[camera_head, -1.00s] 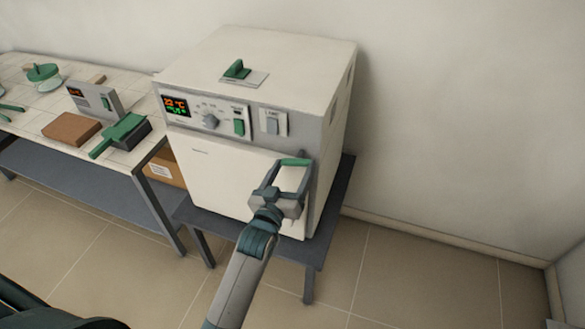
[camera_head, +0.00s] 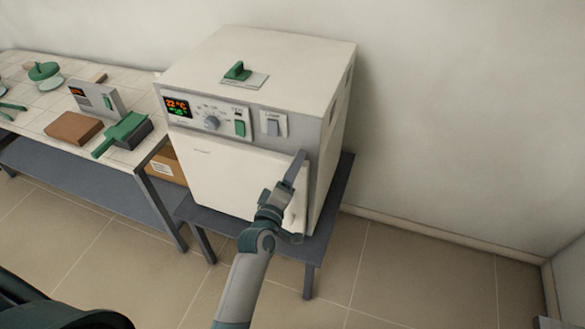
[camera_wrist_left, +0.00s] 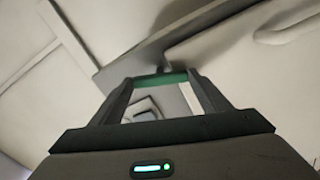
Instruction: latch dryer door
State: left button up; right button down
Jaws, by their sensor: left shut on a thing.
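The dryer (camera_head: 255,65) is a big white box with its white front door (camera_head: 225,175) against or very near the body; I cannot tell if a small gap remains. My left gripper (camera_head: 299,160) is at the door's upper right edge, turned edge-on in the head view. In the left wrist view its fingers (camera_wrist_left: 160,80) are spaced apart and shut on a green latch handle (camera_wrist_left: 162,79). The handle is hidden behind the gripper in the head view. A pale door handle (camera_wrist_left: 295,24) shows in the left wrist view. My right gripper is not in view.
The dryer stands on a dark grey stand (camera_head: 330,205). A workbench (camera_head: 55,125) at the left holds a brown block (camera_head: 74,128), a green-handled tool (camera_head: 122,132) and a small device (camera_head: 98,98). The floor (camera_head: 410,260) to the right is clear.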

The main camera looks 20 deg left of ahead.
pick_arm(q)
jog(key=n, duration=0.3)
jog(key=shift+n, duration=0.3)
jog(key=shift+p, duration=0.3)
jog(key=o, duration=1.1)
jog(key=shift+c, duration=0.2)
jog(key=shift+s, duration=0.1)
jog(key=s+p, duration=0.1)
jog(key=s, duration=1.6)
jog(key=shift+a, duration=0.35)
jog(key=shift+s, duration=0.1)
